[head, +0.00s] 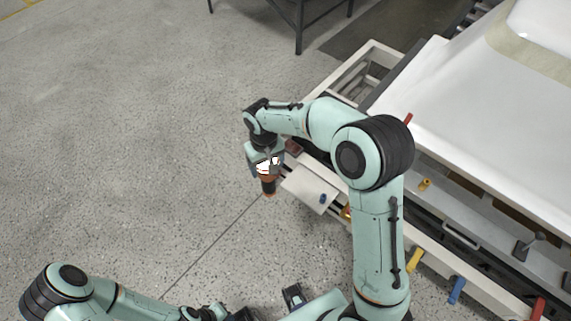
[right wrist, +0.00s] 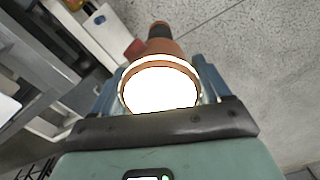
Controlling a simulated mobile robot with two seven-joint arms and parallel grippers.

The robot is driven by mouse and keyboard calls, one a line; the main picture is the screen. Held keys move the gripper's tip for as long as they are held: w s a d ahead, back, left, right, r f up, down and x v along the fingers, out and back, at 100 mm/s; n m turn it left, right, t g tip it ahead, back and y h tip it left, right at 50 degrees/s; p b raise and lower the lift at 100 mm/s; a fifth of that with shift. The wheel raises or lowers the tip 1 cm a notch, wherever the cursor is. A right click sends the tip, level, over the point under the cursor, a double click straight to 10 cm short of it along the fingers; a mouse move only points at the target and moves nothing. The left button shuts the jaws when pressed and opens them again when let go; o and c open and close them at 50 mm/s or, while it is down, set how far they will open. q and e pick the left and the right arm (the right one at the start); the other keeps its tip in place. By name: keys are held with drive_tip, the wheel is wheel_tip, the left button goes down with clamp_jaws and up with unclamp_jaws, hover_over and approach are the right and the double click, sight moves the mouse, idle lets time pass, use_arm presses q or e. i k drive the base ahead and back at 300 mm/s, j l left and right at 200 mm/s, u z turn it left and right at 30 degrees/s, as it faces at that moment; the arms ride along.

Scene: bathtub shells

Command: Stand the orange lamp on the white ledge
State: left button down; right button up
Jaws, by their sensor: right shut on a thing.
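The orange lamp (right wrist: 160,52) is a short orange and dark cylinder with a bright white face, seen large in the right wrist view. In the head view the lamp (head: 268,185) hangs below my right gripper (head: 267,168). My right gripper (right wrist: 160,92) is shut on it, with a finger on each side. The lamp is over the floor, just left of the white ledge (head: 303,190), and looks apart from it. A small blue thing lies on the ledge. My left arm shows at the lower left; whether its gripper is open or shut is unclear.
A large white tub shell (head: 470,110) on a frame fills the right side. Yellow (head: 415,259), blue (head: 457,290) and red handles stick out along its near edge. A dark table (head: 300,25) stands at the back. The speckled floor at left is clear.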

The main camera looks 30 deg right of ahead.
sight(302, 183)
drive_tip(key=i+u, duration=0.3)
drive_tip(key=i, duration=0.25)
drive_tip(key=i+l+u, duration=0.3)
drive_tip(key=i, duration=0.25)
drive_tip(key=u, duration=9.65)
drive_tip(key=k+j, duration=0.05)
